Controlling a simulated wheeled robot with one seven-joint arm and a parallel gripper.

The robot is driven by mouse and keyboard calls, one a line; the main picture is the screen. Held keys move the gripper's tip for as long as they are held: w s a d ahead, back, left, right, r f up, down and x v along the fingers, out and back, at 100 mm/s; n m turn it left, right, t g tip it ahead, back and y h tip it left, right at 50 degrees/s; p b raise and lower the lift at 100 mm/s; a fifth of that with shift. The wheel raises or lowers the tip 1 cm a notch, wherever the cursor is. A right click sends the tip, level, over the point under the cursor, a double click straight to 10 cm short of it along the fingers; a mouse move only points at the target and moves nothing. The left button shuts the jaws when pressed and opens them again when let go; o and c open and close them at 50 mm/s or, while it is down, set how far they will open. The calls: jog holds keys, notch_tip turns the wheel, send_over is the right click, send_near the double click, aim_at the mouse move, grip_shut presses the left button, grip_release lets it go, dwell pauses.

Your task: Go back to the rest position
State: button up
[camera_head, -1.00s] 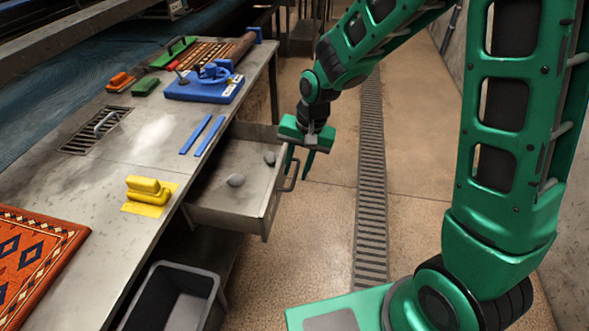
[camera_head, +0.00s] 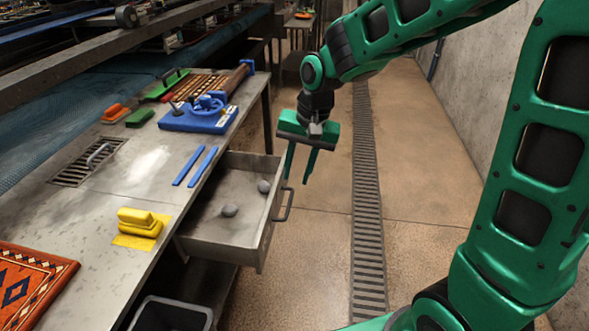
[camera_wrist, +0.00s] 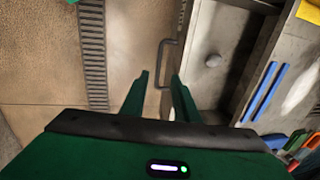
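My gripper (camera_head: 299,178) hangs with its fingers pointing down, just to the right of the open drawer. The fingers are apart and nothing is between them. The gripper also shows in the wrist view (camera_wrist: 160,92), with bare floor and the drawer handle beyond it. The drawer (camera_head: 225,248) stands pulled out from the metal table. Its handle (camera_head: 284,205) is close to the fingers but looks free of them.
The metal table (camera_head: 110,200) holds a yellow brush (camera_head: 141,222), blue strips (camera_head: 195,166), a blue tool (camera_head: 200,115) and a patterned rug (camera_head: 30,285). A dark bin (camera_head: 170,316) stands below. Floor with a drain grate (camera_head: 367,200) is clear to the right; a wall is beyond.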

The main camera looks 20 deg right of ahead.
jog(key=shift+d, duration=0.1)
jog(key=s+d+r+h, duration=0.1)
jog(key=s+d+r, duration=0.1)
jog(key=s+d, duration=0.45)
jog(key=s+d+r+h, duration=0.1)
jog(key=s+d+r, duration=0.15)
jog(key=d, duration=0.75)
jog(key=s+d, duration=0.4)
jog(key=s, duration=0.4)
jog(key=s+d+m, duration=0.1)
jog(key=s+d, duration=0.3)
jog(key=s, duration=0.4)
jog(key=shift+s+d+f+g, duration=0.2)
jog(key=shift+d+g, duration=0.2)
jog(key=shift+w+f, duration=0.25)
jog(key=shift+w, duration=0.45)
